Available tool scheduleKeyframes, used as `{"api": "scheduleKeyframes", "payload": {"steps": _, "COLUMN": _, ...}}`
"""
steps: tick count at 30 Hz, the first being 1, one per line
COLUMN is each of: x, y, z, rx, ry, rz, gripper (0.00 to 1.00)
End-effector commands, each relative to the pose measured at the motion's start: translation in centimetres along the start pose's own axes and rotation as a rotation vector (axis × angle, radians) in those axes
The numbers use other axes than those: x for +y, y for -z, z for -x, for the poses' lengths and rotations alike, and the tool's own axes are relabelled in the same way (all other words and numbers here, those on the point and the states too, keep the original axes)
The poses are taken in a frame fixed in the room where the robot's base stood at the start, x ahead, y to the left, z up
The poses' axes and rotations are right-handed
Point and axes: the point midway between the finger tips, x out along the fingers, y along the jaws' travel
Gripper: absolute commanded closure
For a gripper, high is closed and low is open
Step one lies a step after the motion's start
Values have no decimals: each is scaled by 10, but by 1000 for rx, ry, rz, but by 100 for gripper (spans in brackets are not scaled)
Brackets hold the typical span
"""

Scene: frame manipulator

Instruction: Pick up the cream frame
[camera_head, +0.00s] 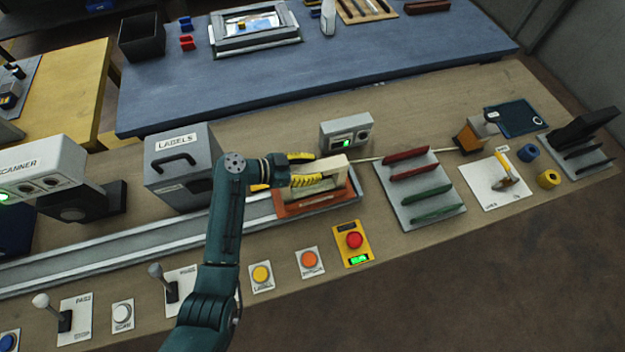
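The cream frame (334,163) stands upright in a reddish-brown tray (332,201) at the right end of the grey rail track, partly hidden by my gripper. My gripper (309,168) reaches in from the left. Its yellow-and-black fingers are apart, one behind the frame's top edge and one in front of its face. The fingers look spread wider than the frame is thick, with a gap at the rear finger. Contact at the front finger cannot be made out.
A grey LABELS box (182,171) stands left of my arm. A small grey device with a green display (346,133) is close behind the frame. A rack (407,211) with red and green slabs stands to the right. Buttons, including a red one (354,240), line the front edge.

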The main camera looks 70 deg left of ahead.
Motion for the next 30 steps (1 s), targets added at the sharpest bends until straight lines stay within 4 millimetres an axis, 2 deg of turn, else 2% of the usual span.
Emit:
{"api": "scheduleKeyframes", "payload": {"steps": 1, "x": 0, "y": 0, "z": 0, "rx": 0, "ry": 0, "rz": 0, "gripper": 77}}
{"api": "scheduleKeyframes", "payload": {"steps": 4, "x": 0, "y": 0, "z": 0, "rx": 0, "ry": 0, "rz": 0, "gripper": 97}}
{"api": "scheduleKeyframes", "payload": {"steps": 5, "x": 0, "y": 0, "z": 0, "rx": 0, "ry": 0, "rz": 0, "gripper": 100}}
{"api": "scheduleKeyframes", "payload": {"steps": 16, "x": -1, "y": 6, "z": 2, "rx": 3, "ry": 1, "rz": -4, "gripper": 100}}
{"api": "scheduleKeyframes", "payload": {"steps": 20, "x": -1, "y": 27, "z": 10, "rx": 4, "ry": 2, "rz": -6, "gripper": 100}}
{"api": "scheduleKeyframes", "payload": {"steps": 27, "x": 0, "y": 77, "z": 31, "rx": 4, "ry": 1, "rz": -6, "gripper": 100}}
{"api": "scheduleKeyframes", "payload": {"steps": 30, "x": 1, "y": 90, "z": 35, "rx": 4, "ry": -1, "rz": -4, "gripper": 100}}
